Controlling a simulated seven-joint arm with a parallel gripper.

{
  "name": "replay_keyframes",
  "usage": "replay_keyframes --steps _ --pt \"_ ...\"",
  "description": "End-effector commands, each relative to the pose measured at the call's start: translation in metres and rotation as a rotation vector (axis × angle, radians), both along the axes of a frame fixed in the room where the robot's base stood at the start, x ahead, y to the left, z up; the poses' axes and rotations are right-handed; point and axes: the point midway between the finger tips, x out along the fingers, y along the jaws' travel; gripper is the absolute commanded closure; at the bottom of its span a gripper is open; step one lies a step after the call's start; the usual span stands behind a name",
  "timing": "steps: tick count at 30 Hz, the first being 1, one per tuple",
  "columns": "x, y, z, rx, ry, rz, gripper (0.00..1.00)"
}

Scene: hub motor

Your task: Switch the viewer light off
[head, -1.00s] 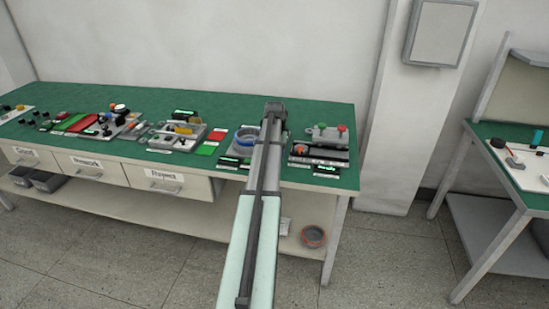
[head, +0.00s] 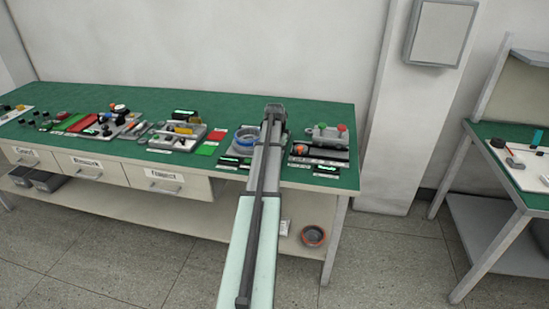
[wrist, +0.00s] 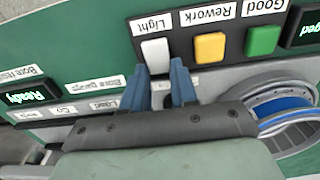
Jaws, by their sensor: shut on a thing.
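The white switch labelled Light (wrist: 155,54) is on a dark panel in the wrist view, upside down, beside an orange Rework button (wrist: 210,47) and a green Good button (wrist: 262,41). My gripper (wrist: 159,72) has its blue fingertips at the two sides of the white switch and is shut on it. The exact contact at the fingertips is small and hard to make out. In the head view my arm reaches over the green bench and hides the switch and my fingers.
A round grey fixture with a blue ring (wrist: 285,112) stands close on the right in the wrist view. A panel with a lit Ready display (wrist: 25,94) is at left. On the green bench (head: 318,109), a grey box with red and green buttons (head: 325,136) stands right of my arm.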

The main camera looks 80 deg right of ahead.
Motion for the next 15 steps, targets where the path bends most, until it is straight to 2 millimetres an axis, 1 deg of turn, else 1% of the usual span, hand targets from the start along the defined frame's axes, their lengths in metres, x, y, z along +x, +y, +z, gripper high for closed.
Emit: replay_keyframes --steps 6,15 --pt "0.000 0.004 0.000 -0.031 0.000 0.000 1.00" --pt "-0.001 0.011 0.002 -0.232 0.000 0.000 1.00"
